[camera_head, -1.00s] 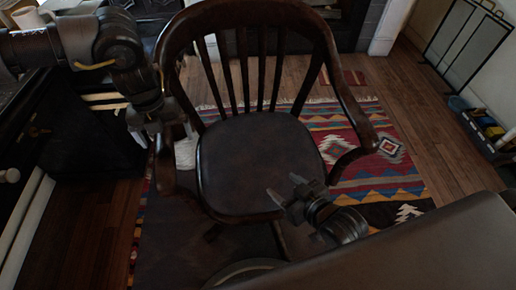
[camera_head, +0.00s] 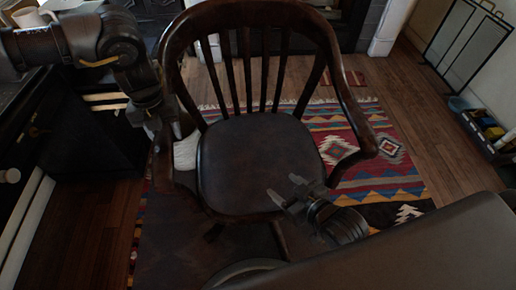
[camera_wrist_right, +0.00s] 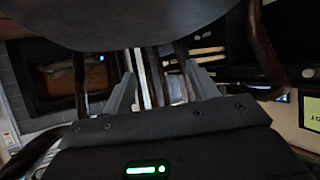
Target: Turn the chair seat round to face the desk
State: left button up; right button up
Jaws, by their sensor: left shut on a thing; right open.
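The dark wooden chair seat (camera_head: 255,165) is in the middle of the head view, its slatted back at the far side and its open front towards me. The dark desk (camera_head: 38,135) appears to be the furniture with drawers at the left edge. My left gripper (camera_head: 152,122) is shut on the chair's left armrest (camera_head: 163,165); the exact contact is partly hidden. My right gripper (camera_head: 282,200) is open and empty near the seat's front edge. In the right wrist view, its spread fingers (camera_wrist_right: 160,85) are below the dark underside of the seat (camera_wrist_right: 140,20).
A patterned rug (camera_head: 385,160) lies under and right of the chair. Wooden floor (camera_head: 430,110) is clear at the right. A black screen (camera_head: 468,45) and a low box of items (camera_head: 488,130) stand along the right wall.

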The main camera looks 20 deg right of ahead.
pick_arm(q)
jog(key=shift+w+d+m, duration=0.15)
jog(key=shift+w+m, duration=0.35)
jog(key=shift+w, duration=0.6)
jog(key=shift+w+d+m, duration=0.1)
jog(key=shift+w+m, duration=0.4)
jog(key=shift+w, duration=0.6)
jog(key=shift+w+d+p, duration=0.1)
jog(key=shift+w+p, duration=0.2)
jog(key=shift+w, duration=0.15)
jog(key=shift+w+d+f+m+p, duration=0.1)
jog(key=shift+w+d+m+p, duration=0.2)
jog(key=shift+w+m, duration=0.6)
jog(key=shift+w+d+m+p, duration=0.2)
jog(key=shift+w+d+m, duration=0.15)
jog(key=shift+w, duration=0.95)
jog(key=o, duration=1.7)
jog(key=shift+a, duration=0.15)
notch_tip(320, 180, up, 10)
jog(key=p, duration=0.9)
jog(key=shift+p, duration=0.4)
